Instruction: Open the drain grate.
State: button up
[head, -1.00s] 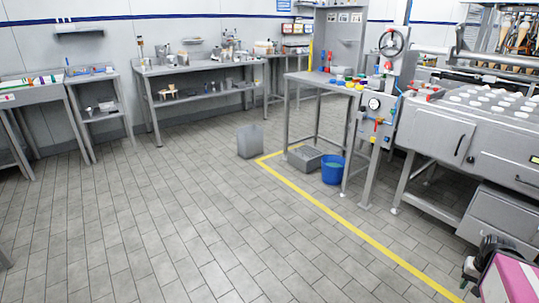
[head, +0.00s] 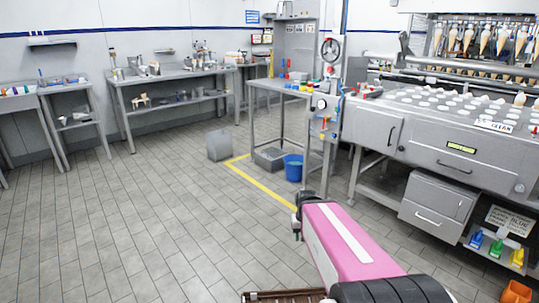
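A brown, slatted edge (head: 284,296) shows at the bottom of the head view, beside my arm. It looks like part of a grate, but most of it is cut off by the frame and hidden by the arm, so I cannot tell if it is open or closed. My pink and white arm reaches up from the bottom right into the middle of the view. The dark end of it, which seems to be my gripper (head: 298,216), is over the tiled floor. Its fingers are too small and dark to read.
A blue bucket (head: 293,168) and a grey container (head: 220,145) stand on the floor near a yellow line (head: 265,187). A large grey machine (head: 440,135) with cones fills the right. An orange object (head: 516,293) is at bottom right. The tiled floor (head: 130,220) at left is clear.

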aim_at(272, 153)
jog(key=i+j, duration=0.15)
jog(key=i, duration=1.85)
jog(key=i+j, duration=0.1)
jog(key=i, duration=1.95)
